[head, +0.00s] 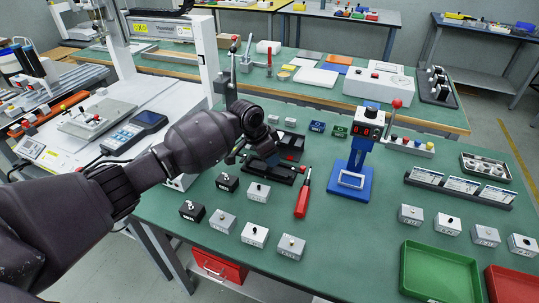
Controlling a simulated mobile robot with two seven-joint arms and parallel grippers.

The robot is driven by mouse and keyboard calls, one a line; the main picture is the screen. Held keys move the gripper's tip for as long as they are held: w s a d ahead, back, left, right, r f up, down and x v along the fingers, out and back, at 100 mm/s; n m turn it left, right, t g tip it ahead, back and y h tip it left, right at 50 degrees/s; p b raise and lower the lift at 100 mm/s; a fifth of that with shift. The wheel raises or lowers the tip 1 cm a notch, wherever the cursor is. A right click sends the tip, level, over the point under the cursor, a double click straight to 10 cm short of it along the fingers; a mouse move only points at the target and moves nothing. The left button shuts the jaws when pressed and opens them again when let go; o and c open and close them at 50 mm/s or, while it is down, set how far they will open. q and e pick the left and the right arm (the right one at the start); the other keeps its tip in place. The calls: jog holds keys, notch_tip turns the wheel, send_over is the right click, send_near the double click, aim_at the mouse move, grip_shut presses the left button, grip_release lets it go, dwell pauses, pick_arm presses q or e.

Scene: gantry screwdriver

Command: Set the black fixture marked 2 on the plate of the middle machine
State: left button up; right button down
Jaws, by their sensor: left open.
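My left arm comes in from the left, and its gripper (258,155) is over the table's middle, above or beside a dark flat piece (282,174). It partly hides this area; I see nothing held in it. Two small black blocks with pale labels and a knob stand to the left, the upper one (228,182) and the lower one (192,210). Their markings are too small to read, so I cannot tell which is marked 2. I cannot tell which machine is the middle one. My right gripper is not seen.
A red-handled tool (303,195) lies right of the gripper. Several grey blocks (254,234) stand in front. A green tray (440,272) and a red tray (512,285) are at the front right. A white column (205,60) rises behind my arm. Green tabletop (345,240) is free in front of the blue machine.

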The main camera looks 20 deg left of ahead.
pick_arm(q)
jog(key=p+v, duration=0.3)
jog(key=v, duration=0.8)
jog(key=shift+r, duration=0.35)
jog(key=shift+o, duration=0.3)
jog(key=shift+s+a+r, duration=0.1)
jog(key=shift+r, duration=0.05)
jog(key=b, duration=0.4)
send_over(264, 170)
notch_tip(264, 170, down, 7)
jog(key=shift+f, duration=0.1)
jog(key=b+x, duration=0.1)
jog(key=x, duration=0.3)
jog(key=shift+f, duration=0.15)
jog(key=shift+w+f, duration=0.2)
jog(key=shift+f, duration=0.05)
jog(key=shift+r, duration=0.1)
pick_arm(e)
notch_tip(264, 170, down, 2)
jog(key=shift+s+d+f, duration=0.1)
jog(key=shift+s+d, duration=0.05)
